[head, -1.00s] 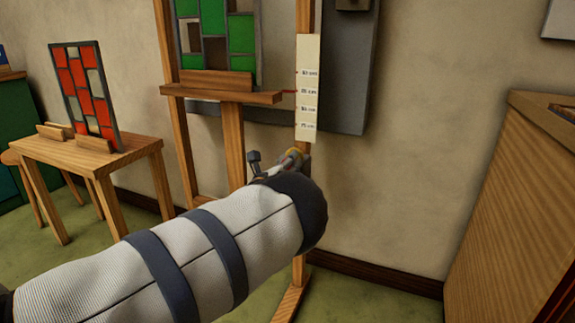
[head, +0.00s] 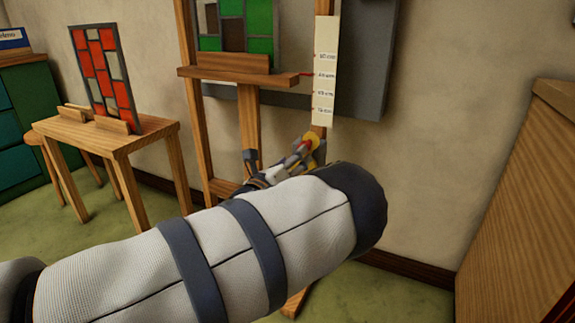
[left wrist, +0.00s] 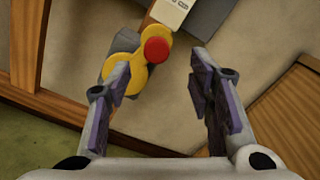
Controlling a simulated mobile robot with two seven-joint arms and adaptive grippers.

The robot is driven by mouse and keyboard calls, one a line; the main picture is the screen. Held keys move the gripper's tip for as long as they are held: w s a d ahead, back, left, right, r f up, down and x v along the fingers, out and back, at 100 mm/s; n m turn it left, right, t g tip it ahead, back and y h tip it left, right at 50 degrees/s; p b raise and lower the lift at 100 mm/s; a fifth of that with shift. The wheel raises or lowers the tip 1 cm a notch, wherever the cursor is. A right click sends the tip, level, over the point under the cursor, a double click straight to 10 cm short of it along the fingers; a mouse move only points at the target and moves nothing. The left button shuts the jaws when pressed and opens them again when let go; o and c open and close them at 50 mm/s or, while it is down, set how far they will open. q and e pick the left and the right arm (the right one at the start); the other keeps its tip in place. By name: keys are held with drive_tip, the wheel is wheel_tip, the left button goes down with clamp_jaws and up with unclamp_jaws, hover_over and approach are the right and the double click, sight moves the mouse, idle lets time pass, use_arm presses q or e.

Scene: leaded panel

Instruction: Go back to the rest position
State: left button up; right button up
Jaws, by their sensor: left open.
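My left gripper (head: 280,164) is in front of the lower part of the wooden easel, partly hidden by my own forearm. In the left wrist view its two fingers (left wrist: 160,68) stand apart with nothing held between them. A yellow knob with a red button (left wrist: 155,50) shows beyond the fingers, partly behind the left one. It lies in line with the easel post that carries a white scale strip (head: 325,72). In the head view the yellow and red part (head: 312,141) shows just past the gripper. Contact cannot be told. My right gripper is not in view.
The easel's shelf (head: 285,80) holds a green leaded panel (head: 260,24). A red leaded panel (head: 101,65) stands on a small wooden table (head: 148,140) at left. A wooden cabinet (head: 525,200) is at right. Bare wall lies between easel and cabinet.

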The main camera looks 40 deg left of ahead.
use_arm(q)
drive_tip(key=shift+v, duration=1.75)
